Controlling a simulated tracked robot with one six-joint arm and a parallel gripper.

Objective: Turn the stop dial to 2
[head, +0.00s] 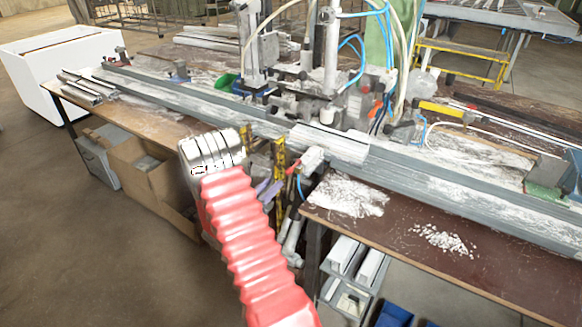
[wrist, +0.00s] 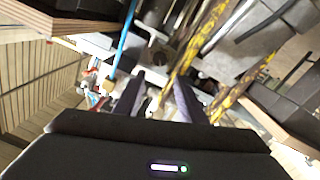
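I cannot pick out the stop dial or its numbers with certainty in either view. In the wrist view a small dark round part (wrist: 163,55) shows just beyond my fingertips, too small and blurred to name. My gripper (wrist: 158,85) has its two dark fingers apart, with nothing seen held between them. In the head view my red ribbed arm reaches to the bench's front edge, below the clamp machine (head: 325,90). My fingers are hidden there behind my grey wrist.
A long grey profile rail (head: 440,185) runs along the bench. Yellow-and-black striped bars (wrist: 205,40) and a blue hose (wrist: 124,38) are close to my fingers. A cardboard box (head: 140,175) stands under the bench at left. Open floor lies at front left.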

